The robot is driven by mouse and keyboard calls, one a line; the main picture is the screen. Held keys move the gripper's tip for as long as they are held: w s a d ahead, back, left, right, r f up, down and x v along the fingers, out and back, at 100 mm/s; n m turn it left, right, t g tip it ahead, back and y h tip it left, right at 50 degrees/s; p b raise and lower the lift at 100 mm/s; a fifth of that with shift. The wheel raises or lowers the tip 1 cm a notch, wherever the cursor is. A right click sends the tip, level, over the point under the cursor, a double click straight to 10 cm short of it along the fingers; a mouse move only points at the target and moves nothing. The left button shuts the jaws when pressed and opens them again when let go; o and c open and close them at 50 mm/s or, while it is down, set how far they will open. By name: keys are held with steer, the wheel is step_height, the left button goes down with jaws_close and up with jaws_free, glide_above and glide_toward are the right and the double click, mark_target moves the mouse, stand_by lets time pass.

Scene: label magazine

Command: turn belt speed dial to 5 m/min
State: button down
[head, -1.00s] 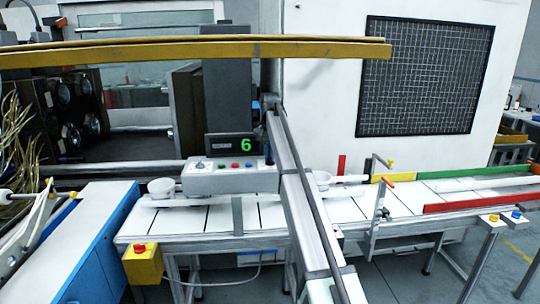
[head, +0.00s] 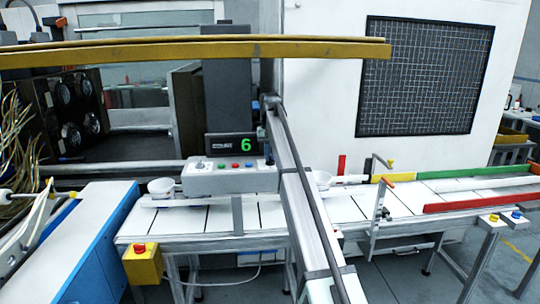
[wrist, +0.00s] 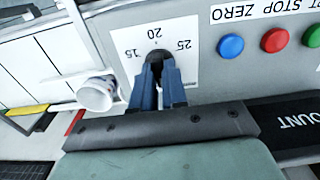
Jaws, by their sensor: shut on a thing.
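The belt speed dial (wrist: 154,57) is a dark knob on a white scale plate in the wrist view. The marks 15, 20 and 25 show upside down around its far side; the nearer marks are hidden. My gripper (wrist: 160,82) has its two blue-grey fingers shut on the knob. In the head view the dial end of the grey control box (head: 225,180) is at its right, largely hidden by an arm link. A black display (head: 234,146) above the box shows a green 6.
Blue (wrist: 231,46), red (wrist: 274,40) and green buttons sit beside the dial. A white cup (wrist: 96,94) is close to my fingers on the other side. The white conveyor (head: 190,220) runs below the box. A yellow beam (head: 150,55) crosses overhead.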

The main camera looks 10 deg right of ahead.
mark_target(270, 157)
steer(key=c, duration=1.2)
jaws_free()
steer(key=shift+o, duration=0.2)
steer(key=shift+r, duration=0.1)
step_height(270, 157, up, 7)
steer(key=shift+r, duration=0.2)
